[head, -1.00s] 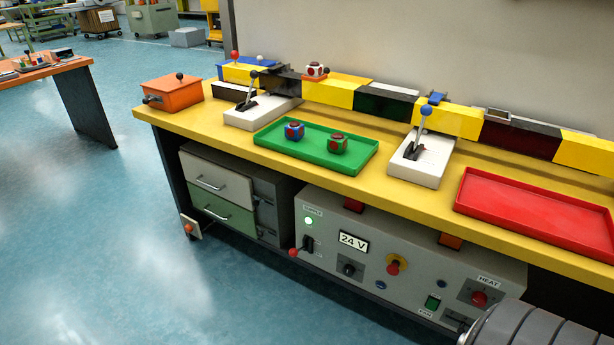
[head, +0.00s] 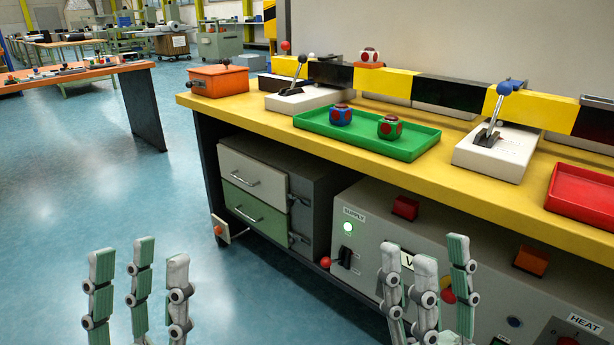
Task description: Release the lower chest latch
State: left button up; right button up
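The chest (head: 318,195) stands under the yellow bench, with a pale upper drawer (head: 240,172) and a green lower drawer (head: 258,213). Both drawers look shut and have bar handles. A small grey fitting (head: 298,238) sits at the chest's front right edge beside the lower drawer; it looks like the lower latch, but its setting is too small to tell. My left gripper (head: 135,265) is open and empty, its fingers upright and apart, in front of and left of the chest. My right gripper (head: 425,260) is open and empty before the control panel.
The yellow bench (head: 410,178) overhangs the chest. A grey control panel (head: 400,225) with knobs stands right of it. A plate with an orange knob (head: 218,230) is at the bench's left leg. A red-knobbed lever (head: 325,263) sticks out between chest and panel. The floor left is clear.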

aim_at(290, 240)
jog(key=i+l+z, duration=0.1)
jog(key=i+z, duration=0.65)
jog(key=k, duration=0.05)
